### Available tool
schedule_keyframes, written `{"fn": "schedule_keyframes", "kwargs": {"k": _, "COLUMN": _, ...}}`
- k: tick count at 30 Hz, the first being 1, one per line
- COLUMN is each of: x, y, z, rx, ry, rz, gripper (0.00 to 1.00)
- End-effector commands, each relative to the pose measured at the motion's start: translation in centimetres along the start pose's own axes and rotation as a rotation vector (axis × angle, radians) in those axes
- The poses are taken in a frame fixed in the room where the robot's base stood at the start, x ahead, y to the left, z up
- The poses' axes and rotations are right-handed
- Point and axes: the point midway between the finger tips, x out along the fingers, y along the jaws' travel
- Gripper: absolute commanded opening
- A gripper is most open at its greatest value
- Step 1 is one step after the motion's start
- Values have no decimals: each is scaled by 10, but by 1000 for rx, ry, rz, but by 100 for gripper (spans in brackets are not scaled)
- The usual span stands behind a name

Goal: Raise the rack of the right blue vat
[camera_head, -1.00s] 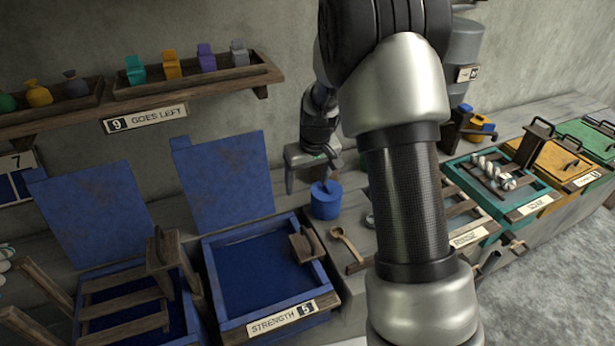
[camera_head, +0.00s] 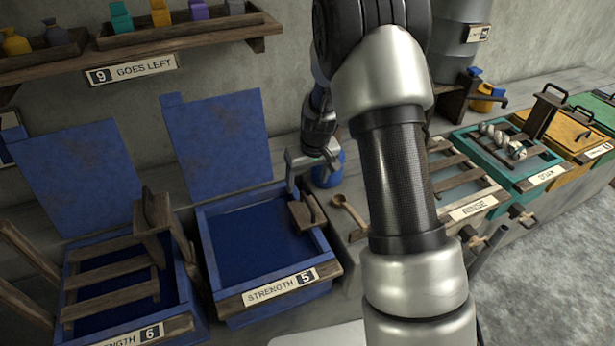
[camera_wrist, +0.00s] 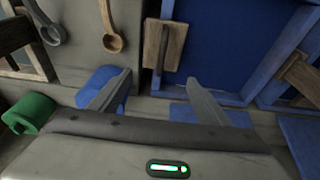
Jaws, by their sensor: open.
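The right blue vat (camera_head: 283,292) has a plate reading STRENGTH 5, a raised lid (camera_head: 220,140) behind it and dark blue liquid inside. A wooden block with a dark bar handle (camera_head: 305,212) sits at its right inner side; it also shows in the wrist view (camera_wrist: 163,46). No rack slats show above the liquid. My gripper (camera_head: 314,176) is at the vat's back right corner, behind the block. In the wrist view my gripper (camera_wrist: 160,95) has its fingers spread and nothing between them; the block lies beyond the fingertips, apart from them.
The left blue vat (camera_head: 130,335), plate 6, has a slatted wooden rack (camera_head: 110,277) showing. A blue pot (camera_head: 328,172) stands close beside my gripper. A wooden spoon (camera_head: 347,210) lies right of the vat. Teal (camera_head: 525,178) and yellow vats (camera_head: 570,165) are further right. A shelf (camera_head: 180,32) hangs above.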

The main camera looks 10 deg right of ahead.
Motion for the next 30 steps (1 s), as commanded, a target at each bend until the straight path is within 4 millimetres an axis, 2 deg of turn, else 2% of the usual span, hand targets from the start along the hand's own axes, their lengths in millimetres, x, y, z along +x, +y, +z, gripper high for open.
{"fn": "schedule_keyframes", "kwargs": {"k": 1, "x": 14, "y": 0, "z": 4, "rx": 0, "ry": -1, "rz": 0, "gripper": 70}}
{"fn": "schedule_keyframes", "kwargs": {"k": 15, "x": 74, "y": 0, "z": 19, "rx": 0, "ry": 0, "rz": 0, "gripper": 70}}
{"fn": "schedule_keyframes", "kwargs": {"k": 20, "x": 85, "y": 0, "z": 22, "rx": 0, "ry": 0, "rz": 0, "gripper": 70}}
{"fn": "schedule_keyframes", "kwargs": {"k": 22, "x": 80, "y": 0, "z": 20, "rx": 0, "ry": 0, "rz": 0, "gripper": 70}}
{"fn": "schedule_keyframes", "kwargs": {"k": 30, "x": 88, "y": 0, "z": 23, "rx": 0, "ry": 0, "rz": 0, "gripper": 70}}
